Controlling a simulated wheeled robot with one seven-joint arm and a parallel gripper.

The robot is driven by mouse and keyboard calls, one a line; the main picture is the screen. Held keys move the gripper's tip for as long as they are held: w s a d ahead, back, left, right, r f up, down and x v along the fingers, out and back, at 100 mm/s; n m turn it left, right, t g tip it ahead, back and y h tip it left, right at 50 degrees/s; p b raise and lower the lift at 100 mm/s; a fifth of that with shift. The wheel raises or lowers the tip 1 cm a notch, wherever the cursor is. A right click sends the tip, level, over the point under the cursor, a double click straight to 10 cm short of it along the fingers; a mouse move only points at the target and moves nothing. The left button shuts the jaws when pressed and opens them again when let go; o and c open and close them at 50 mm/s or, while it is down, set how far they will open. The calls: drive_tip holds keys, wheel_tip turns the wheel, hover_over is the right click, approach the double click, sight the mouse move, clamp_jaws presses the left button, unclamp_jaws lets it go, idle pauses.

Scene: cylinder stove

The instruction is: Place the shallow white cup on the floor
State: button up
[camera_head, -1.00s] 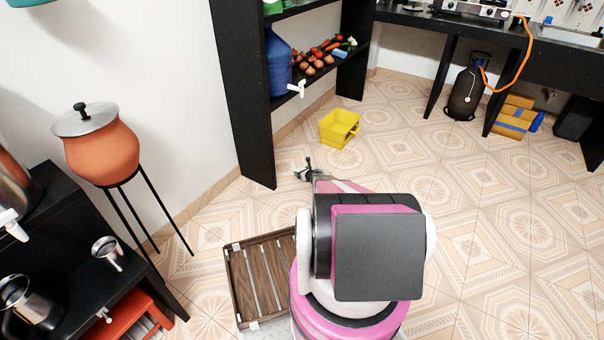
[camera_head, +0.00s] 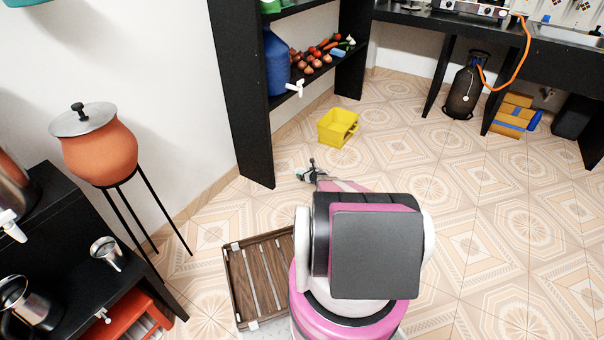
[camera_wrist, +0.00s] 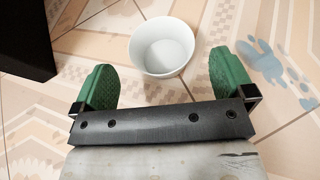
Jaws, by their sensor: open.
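The shallow white cup (camera_wrist: 163,48) shows in the wrist view as a round white bowl, upright, seen from above against the tiled floor. It looks empty and appears to rest on the floor. My gripper (camera_wrist: 161,75) has its two green fingers spread wide, one on each side of the cup's near part, with a gap on both sides. Nothing is held. In the head view my gripper (camera_head: 308,173) is small, low by the foot of the black shelf, and I cannot make out the cup there.
A black shelf (camera_head: 240,110) stands just left of my gripper; its dark foot shows in the wrist view (camera_wrist: 22,40). A yellow crate (camera_head: 337,127) sits on the floor beyond. A wooden slatted crate (camera_head: 262,280) lies beside my base. Floor to the right is clear.

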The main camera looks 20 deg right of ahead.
drive_tip(key=v, duration=0.6)
drive_tip(key=shift+r, duration=0.2)
drive_tip(key=s+a+r+m+g+h, duration=0.1)
drive_tip(key=s+a+r+m+h, duration=0.25)
drive_tip(key=r+m, duration=0.5)
drive_tip(key=s+a+r+m+g+h, duration=0.2)
drive_tip(key=s+a+r+m, duration=0.3)
drive_tip(key=r, duration=0.6)
drive_tip(key=s+a+r+m+g+h, duration=0.1)
drive_tip(key=s+a+r+m+h, duration=0.15)
drive_tip(key=r+m, duration=0.65)
drive_tip(key=s+a+r+m+g+y, duration=0.1)
drive_tip(key=s+a+r+m+g, duration=0.2)
drive_tip(key=s, duration=0.7)
drive_tip(key=s+a+r+m+g+y, duration=0.2)
drive_tip(key=s+a+r+m+g, duration=0.1)
drive_tip(key=s+a+r+m, duration=0.5)
drive_tip(key=s+a+r+m+g+y, duration=0.1)
drive_tip(key=s+a+r+m+g, duration=0.2)
drive_tip(key=s+a+r, duration=0.6)
drive_tip(key=s+a+m, duration=0.1)
drive_tip(key=s+m, duration=0.1)
drive_tip(key=s, duration=0.2)
drive_tip(key=shift+s+m, duration=0.35)
